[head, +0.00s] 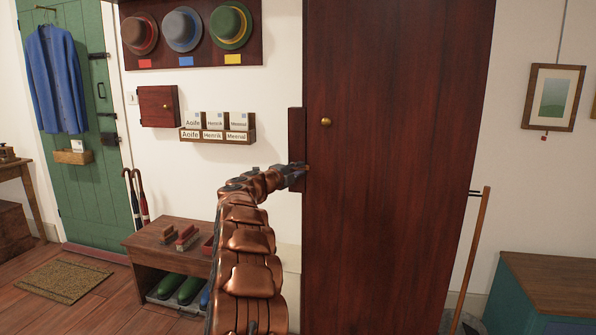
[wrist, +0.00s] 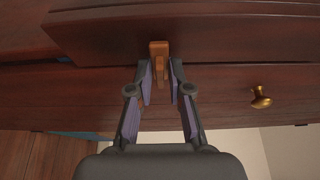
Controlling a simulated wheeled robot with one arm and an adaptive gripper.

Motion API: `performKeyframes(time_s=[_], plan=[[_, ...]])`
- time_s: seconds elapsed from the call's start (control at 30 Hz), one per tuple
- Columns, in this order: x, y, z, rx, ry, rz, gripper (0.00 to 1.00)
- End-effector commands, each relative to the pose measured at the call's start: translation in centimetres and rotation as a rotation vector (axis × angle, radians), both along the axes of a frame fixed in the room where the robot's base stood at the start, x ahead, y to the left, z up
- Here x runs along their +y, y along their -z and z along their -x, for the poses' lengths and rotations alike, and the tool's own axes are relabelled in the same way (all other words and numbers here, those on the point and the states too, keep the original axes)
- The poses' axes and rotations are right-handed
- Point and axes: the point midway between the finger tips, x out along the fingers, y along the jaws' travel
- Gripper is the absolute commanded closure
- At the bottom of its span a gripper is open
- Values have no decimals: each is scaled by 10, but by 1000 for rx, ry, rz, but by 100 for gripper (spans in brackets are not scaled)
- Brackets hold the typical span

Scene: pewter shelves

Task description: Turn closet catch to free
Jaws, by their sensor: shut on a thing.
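The closet (head: 400,140) is a tall dark red-brown wooden cabinet in the head view. Its catch (wrist: 158,52) is a small light-brown wooden piece in the wrist view, set at the edge between two dark wood panels. My gripper (wrist: 160,80) has its two fingers on either side of the catch's near end and is shut on it. In the head view my gripper (head: 300,175) is at the closet's left edge, and it mostly hides the catch. A brass knob (wrist: 261,97) is to the right in the wrist view; it also shows higher on the closet in the head view (head: 326,121).
A shoe bench (head: 160,245) with brushes stands left of my arm. A card rack (head: 217,135) and a small red cabinet (head: 159,106) hang on the wall. A broom-like pole (head: 470,250) leans right of the closet, beside a teal chest (head: 540,290). Floor is open at left.

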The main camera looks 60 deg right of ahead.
Motion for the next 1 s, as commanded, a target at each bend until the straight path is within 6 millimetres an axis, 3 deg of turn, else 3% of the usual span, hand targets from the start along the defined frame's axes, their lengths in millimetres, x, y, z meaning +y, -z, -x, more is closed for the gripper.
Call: performKeyframes(time_s=[0.47, 1.0], plan=[[0, 2, 0, 61, 1, 20, 100], [0, 3, 1, 478, -1, 174, 100]])
